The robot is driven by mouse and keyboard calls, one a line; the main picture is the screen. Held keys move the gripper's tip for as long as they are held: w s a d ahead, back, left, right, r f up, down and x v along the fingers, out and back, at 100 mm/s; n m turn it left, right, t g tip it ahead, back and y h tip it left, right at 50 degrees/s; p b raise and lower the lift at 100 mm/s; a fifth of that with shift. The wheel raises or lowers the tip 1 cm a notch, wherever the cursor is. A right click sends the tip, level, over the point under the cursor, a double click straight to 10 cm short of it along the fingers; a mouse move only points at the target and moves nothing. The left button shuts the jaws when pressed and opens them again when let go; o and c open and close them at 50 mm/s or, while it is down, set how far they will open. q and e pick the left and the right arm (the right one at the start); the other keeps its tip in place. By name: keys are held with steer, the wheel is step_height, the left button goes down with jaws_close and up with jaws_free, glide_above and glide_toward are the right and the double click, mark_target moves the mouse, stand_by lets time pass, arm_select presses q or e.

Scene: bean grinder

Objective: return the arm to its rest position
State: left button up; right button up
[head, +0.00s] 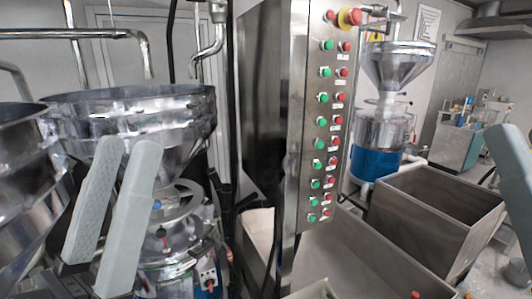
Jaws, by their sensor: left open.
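My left gripper (125,150) is at the lower left in the head view, its two pale grey fingers pointing up with a gap between them. It is open and nothing shows between the fingers. It appears in front of a large steel hopper machine (180,110) and overlaps its lower bowl in the picture. A pale grey piece of my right gripper (512,165) shows at the right edge. The rest of it is cut off, so its opening cannot be told.
A steel control panel (327,130) with green and red buttons stands in the middle. Steel bins (440,210) fill the lower right. A blue-based grinder with a funnel (377,165) stands behind. Another steel vessel (25,180) is at the far left, close to my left gripper in the picture.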

arm_select(q)
steer(key=s+a+r+n+y+p, duration=0.2)
steer(key=s+a+r+y+p, duration=0.15)
steer(key=a+r+y, duration=0.4)
step_height(320, 180, up, 23)
steer(key=w+y+p, duration=0.1)
steer(key=p, duration=2.3)
steer(key=shift+w+d+f+p, duration=0.15)
steer(key=shift+d+f+p, duration=0.05)
steer(key=shift+p, duration=0.2)
steer(key=shift+y, duration=0.25)
